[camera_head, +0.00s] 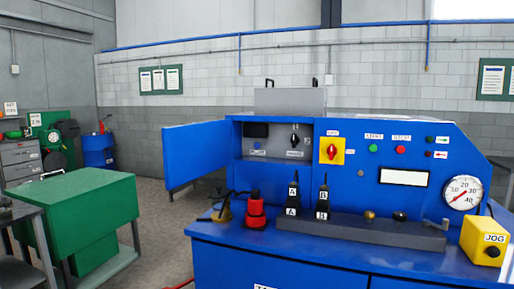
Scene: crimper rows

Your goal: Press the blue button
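A large blue machine (350,190) with a control panel fills the right half of the head view. The panel carries a green button (374,148), a red button (400,150) and a red knob on a yellow plate (332,151). Small dark dots sit beside two arrow labels (440,155) at the panel's right. A small round bluish spot (257,145) shows inside the open compartment, below a dark display. Which of these small parts is a blue button is too small to tell. Neither of my grippers is in view.
The compartment's blue door (196,155) stands open to the left. A red bottle-like piece (256,210), two black handles labelled A and B, and a yellow JOG box (484,240) stand along the front ledge. A green table (85,200) is at left, with open floor between.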

